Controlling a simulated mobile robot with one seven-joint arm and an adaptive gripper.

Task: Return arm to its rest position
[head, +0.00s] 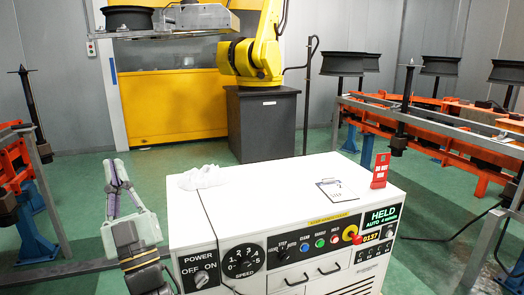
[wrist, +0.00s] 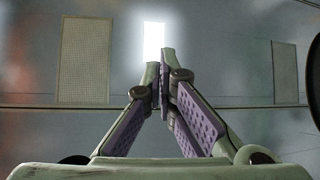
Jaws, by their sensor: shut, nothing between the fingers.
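My gripper (head: 116,165) shows at the lower left of the head view, raised to the left of a white control cabinet, with its fingers pointing up. In the wrist view my gripper (wrist: 159,68) has its two purple-padded fingers together at the tips, with nothing between them. Behind the fingers the wrist view shows a grey surface, a bright light panel (wrist: 154,42) and a tan panel (wrist: 84,60). My gripper touches nothing that I can see.
The white control cabinet (head: 255,205) stands close on the right, with a white cloth (head: 202,177), a card (head: 336,190) and a red sign (head: 380,170) on top. Orange conveyors with spindles stand left and right. A yellow robot (head: 255,55) stands behind. Green floor (head: 90,170) is open at the left.

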